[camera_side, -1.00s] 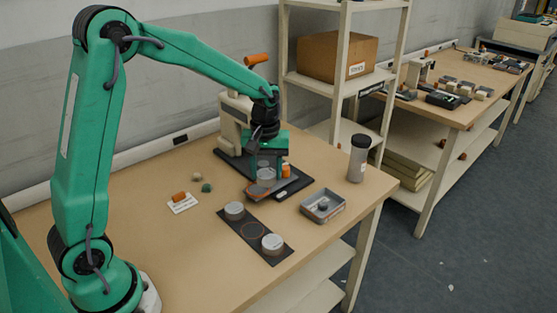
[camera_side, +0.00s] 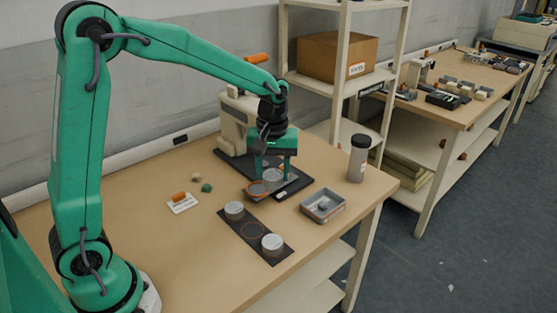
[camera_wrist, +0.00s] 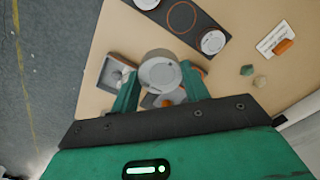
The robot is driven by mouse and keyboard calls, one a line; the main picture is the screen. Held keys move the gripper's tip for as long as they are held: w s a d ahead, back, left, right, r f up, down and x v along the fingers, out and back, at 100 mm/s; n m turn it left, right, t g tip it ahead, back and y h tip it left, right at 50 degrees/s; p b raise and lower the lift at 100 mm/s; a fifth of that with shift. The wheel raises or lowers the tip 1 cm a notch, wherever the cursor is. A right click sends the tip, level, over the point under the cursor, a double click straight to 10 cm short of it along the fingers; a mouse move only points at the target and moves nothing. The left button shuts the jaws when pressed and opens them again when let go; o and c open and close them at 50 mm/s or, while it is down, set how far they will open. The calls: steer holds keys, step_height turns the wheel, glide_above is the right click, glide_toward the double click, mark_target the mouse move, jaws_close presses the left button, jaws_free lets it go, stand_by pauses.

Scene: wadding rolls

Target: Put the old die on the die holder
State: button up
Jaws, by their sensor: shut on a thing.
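A grey round die (camera_side: 272,178) is between the two green fingers of my gripper (camera_side: 273,172), which is shut on it over the black base of the press. In the wrist view the die (camera_wrist: 160,74) fills the gap between the fingertips (camera_wrist: 158,85). I cannot tell whether it is clear of the surface below. The die holder is a dark strip (camera_side: 224,216) in front, with an orange ring (camera_side: 252,230) on its bare middle. One pale round die (camera_side: 234,209) stands at its far end and another (camera_side: 272,243) at its near end.
The cream press (camera_side: 234,120) stands behind my gripper. A grey tray (camera_side: 323,206) and a grey bottle (camera_side: 359,158) are to the right. A white card with an orange piece (camera_side: 183,203) and two small lumps (camera_side: 206,188) lie to the left. The front-left table is clear.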

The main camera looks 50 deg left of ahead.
steer(key=s+d+f, duration=0.2)
steer(key=s+d, duration=0.6)
steer(key=s, duration=0.3)
steer(key=shift+s+d+f, duration=0.15)
steer(key=shift+s+d, duration=0.15)
steer(key=w+a+f, duration=0.2)
steer(key=a, duration=0.1)
steer(key=w+a+f, duration=0.2)
steer(key=a, duration=0.1)
steer(key=w+a+f, duration=0.1)
steer(key=a+f, duration=0.2)
steer(key=a, duration=0.1)
steer(key=shift+w+a, duration=0.1)
steer(key=shift+w, duration=0.3)
steer(key=shift+f, duration=2)
steer(key=shift+f, duration=0.1)
